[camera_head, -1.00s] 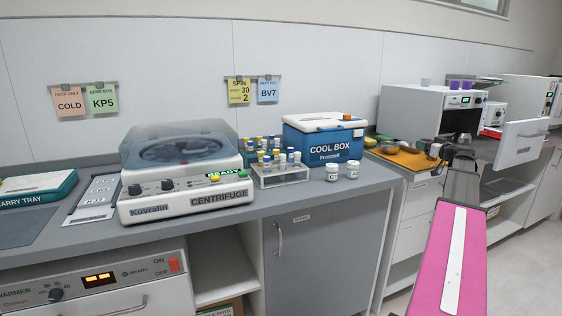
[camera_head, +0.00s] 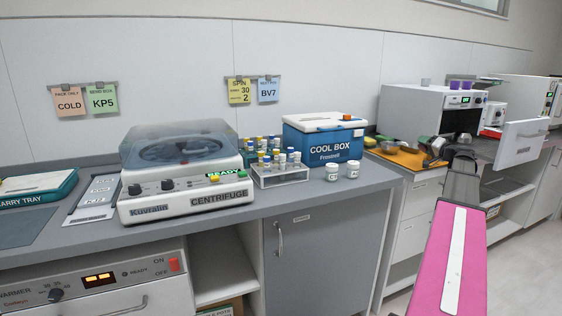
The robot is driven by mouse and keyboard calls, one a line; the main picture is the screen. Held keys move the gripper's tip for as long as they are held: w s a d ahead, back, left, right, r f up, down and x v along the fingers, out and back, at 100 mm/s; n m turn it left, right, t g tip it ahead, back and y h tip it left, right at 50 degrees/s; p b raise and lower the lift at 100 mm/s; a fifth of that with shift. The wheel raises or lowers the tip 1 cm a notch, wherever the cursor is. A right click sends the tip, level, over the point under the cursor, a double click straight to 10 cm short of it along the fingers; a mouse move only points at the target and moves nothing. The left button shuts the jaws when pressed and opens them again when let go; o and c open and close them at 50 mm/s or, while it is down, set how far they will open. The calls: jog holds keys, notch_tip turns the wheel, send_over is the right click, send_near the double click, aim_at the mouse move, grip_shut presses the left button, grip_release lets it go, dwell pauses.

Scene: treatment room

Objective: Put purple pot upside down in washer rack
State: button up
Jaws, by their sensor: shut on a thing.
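Two small purple pots (camera_head: 461,85) stand side by side on top of the white cabinet unit (camera_head: 405,102) at the right. My pink arm comes up from the lower right. My gripper (camera_head: 433,149) is small and far off, at the right edge of the orange mat in front of this unit. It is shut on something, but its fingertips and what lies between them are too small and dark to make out. I cannot make out a washer rack for certain.
Bowls (camera_head: 389,146) sit on the orange mat (camera_head: 403,160). A grey pot (camera_head: 426,82) stands left of the purple pots. A white open door or drawer front (camera_head: 521,139) juts out at right. The centrifuge (camera_head: 185,175), tube rack (camera_head: 281,175) and cool box (camera_head: 323,138) fill the near counter.

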aim_at(421, 166)
jog(key=m, duration=0.6)
jog(key=shift+m, duration=0.4)
jog(key=m, duration=1.9)
jog(key=shift+f, duration=3.85)
